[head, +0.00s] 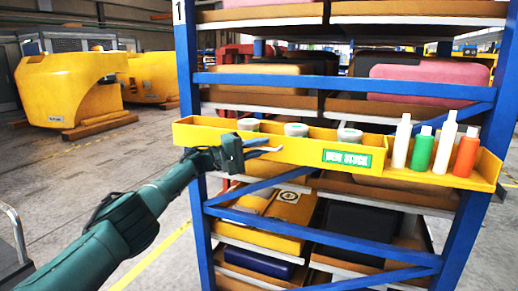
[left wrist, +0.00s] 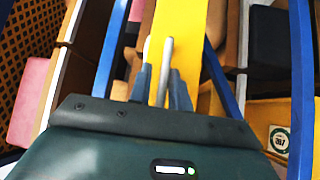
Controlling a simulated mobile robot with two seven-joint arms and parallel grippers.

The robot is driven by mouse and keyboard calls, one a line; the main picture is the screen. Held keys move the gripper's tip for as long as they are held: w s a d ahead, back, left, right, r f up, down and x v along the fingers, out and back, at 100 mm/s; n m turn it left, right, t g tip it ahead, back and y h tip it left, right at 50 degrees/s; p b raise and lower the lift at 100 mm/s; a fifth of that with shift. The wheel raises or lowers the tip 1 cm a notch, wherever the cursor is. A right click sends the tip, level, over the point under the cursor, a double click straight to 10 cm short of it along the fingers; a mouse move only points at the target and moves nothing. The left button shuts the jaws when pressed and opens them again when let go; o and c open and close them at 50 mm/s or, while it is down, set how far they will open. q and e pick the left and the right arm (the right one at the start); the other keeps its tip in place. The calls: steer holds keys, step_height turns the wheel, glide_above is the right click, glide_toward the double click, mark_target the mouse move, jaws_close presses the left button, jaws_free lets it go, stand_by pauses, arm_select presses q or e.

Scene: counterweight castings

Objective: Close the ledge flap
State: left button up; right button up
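A long yellow ledge (head: 290,150) runs across the front of the blue rack. Its left and middle part has an upright front wall with a green "NEW STOCK" label (head: 347,159). At the right end the front is low, with only a narrow yellow lip (head: 440,178); I cannot make out a hinge or which piece is the flap. My left gripper (head: 268,149) is in front of the ledge's left-middle part, fingers pointing right. In the left wrist view its fingers (left wrist: 157,75) are slightly apart, with yellow showing between and beyond them; contact is unclear. My right gripper is out of view.
Several bottles stand in the open right end, including a green one (head: 421,149) and an orange one (head: 466,153). Round tubs (head: 296,130) sit behind the front wall. Rack shelves (head: 262,104) hold boxes behind blue braces.

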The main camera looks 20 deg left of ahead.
arm_select(q)
steer(key=shift+o, duration=1)
steer(key=shift+f, duration=0.1)
steer(key=shift+p+v, duration=0.4)
steer(key=shift+v, duration=0.5)
steer(key=v, duration=1.1)
steer(key=shift+s, duration=0.2)
steer(key=shift+a, duration=0.1)
